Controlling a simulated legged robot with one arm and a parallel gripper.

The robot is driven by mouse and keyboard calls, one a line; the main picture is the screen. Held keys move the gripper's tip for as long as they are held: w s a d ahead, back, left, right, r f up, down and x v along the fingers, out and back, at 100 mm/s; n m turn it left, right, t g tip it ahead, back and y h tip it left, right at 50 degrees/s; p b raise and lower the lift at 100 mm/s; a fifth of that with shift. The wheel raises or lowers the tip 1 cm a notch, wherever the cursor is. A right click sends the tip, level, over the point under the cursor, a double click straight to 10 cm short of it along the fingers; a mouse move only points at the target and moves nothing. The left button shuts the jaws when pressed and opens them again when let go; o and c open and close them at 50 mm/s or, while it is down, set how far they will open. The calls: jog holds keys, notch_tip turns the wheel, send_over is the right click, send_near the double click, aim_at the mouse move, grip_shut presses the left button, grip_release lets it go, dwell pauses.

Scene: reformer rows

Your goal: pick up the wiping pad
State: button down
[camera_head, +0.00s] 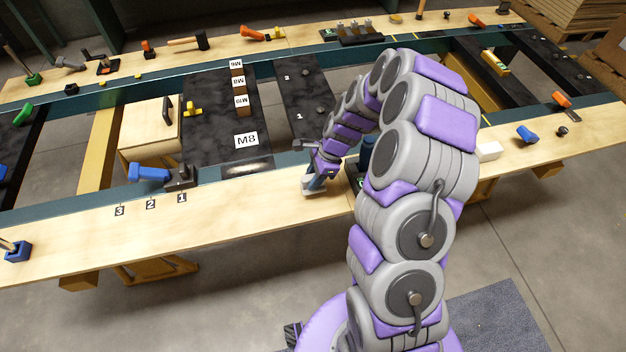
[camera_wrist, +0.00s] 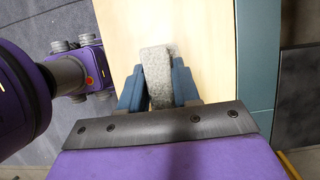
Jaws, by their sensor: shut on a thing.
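The wiping pad (camera_wrist: 156,72) is a light grey, rough-textured block in the wrist view. It lies between the two blue fingers of my gripper (camera_wrist: 157,88), which are shut on it from both sides. Pale wood of the bench shows around and beyond it. In the head view my gripper (camera_head: 314,183) points down at the front bench, and the pad (camera_head: 309,192) shows as a small pale shape at its tip, mostly hidden by the fingers. I cannot tell whether the pad still touches the wood.
The wooden bench (camera_head: 240,209) is clear left of my gripper up to the number tags. A blue-handled tool (camera_head: 150,173) and a black block (camera_head: 181,177) stand farther left. A dark blue upright object (camera_head: 367,152) stands close on the right, and a white block (camera_head: 488,151) lies beyond my arm.

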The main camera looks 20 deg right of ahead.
jog(key=shift+s+r, duration=0.3)
jog(key=shift+r, duration=0.15)
jog(key=s+r+p, duration=0.1)
jog(key=s+p, duration=0.2)
jog(key=s, duration=1.2)
jog(key=shift+s, duration=0.2)
